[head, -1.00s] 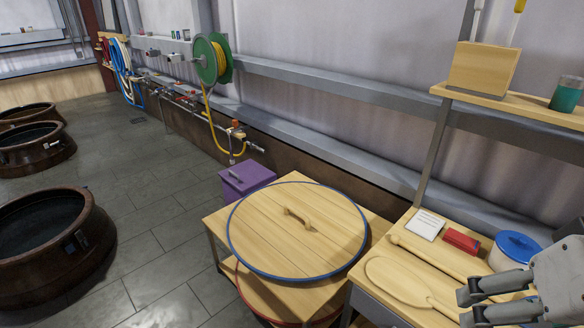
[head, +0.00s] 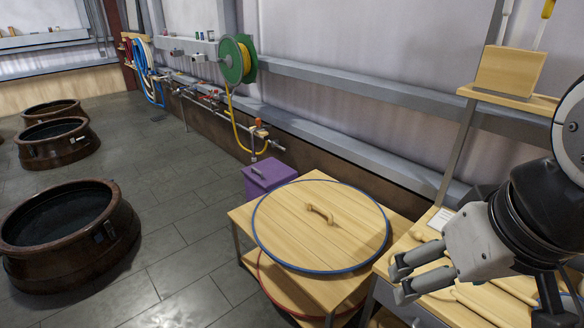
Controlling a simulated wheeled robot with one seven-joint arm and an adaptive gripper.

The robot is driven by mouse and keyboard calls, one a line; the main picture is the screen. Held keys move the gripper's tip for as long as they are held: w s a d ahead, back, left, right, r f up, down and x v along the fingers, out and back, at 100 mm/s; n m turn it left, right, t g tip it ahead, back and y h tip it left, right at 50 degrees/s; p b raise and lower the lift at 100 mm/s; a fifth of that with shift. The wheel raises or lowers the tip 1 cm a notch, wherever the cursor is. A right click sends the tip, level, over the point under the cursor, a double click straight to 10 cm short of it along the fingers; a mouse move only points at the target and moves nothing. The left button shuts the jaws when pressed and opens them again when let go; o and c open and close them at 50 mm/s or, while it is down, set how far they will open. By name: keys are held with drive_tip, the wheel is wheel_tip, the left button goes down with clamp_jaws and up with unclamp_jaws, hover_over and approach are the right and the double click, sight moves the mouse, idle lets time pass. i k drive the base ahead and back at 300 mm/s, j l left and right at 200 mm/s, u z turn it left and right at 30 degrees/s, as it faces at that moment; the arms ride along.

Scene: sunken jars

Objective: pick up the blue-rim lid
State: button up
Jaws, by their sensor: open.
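The blue-rim lid (head: 292,232) is a large round wooden disc with a thin blue edge and a wooden handle (head: 320,212) at its middle. It lies flat on top of a low wooden stand (head: 243,216). My gripper (head: 398,281) is open and empty, to the right of the lid and over the bench, apart from the lid. Its fingers point left toward the lid.
A red-rim lid (head: 290,287) lies on the stand's lower shelf. A purple box (head: 268,178) stands behind the stand. The wooden bench (head: 392,252) with utensils is at right. Brown sunken jars (head: 127,235) are in the floor at left. Tiled floor lies between.

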sight(320, 228)
drive_tip(key=i+j, duration=0.1)
drive_tip(key=i, duration=0.3)
drive_tip(key=i+z, duration=0.15)
drive_tip(key=i, duration=0.25)
drive_tip(key=i+j+z, duration=0.1)
drive_tip(key=i+j, duration=0.4)
drive_tip(key=i, duration=0.15)
